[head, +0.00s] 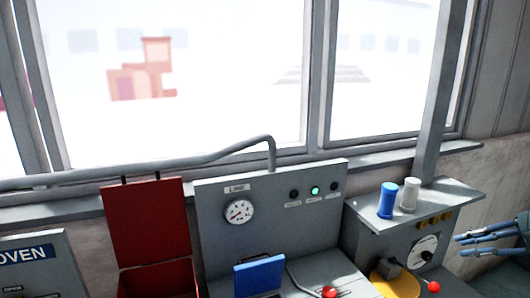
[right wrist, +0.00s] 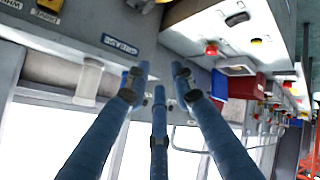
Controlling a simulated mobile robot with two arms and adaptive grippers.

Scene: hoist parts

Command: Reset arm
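My right gripper (head: 462,244) comes in at the right edge of the head view. Its blue fingers point left, just right of the grey console (head: 360,243) with a dial. In the right wrist view, the three fingers of my right gripper (right wrist: 160,85) are spread apart with nothing between them, so it is open and empty. My left gripper is not in the head view.
A blue cylinder (head: 387,200) and a pale cylinder (head: 409,194) stand on the console's top. A red lever knob (head: 433,287) and a yellow round part (head: 398,287) are near the gripper. An open red box (head: 147,222) and a gauge panel (head: 275,200) stand left.

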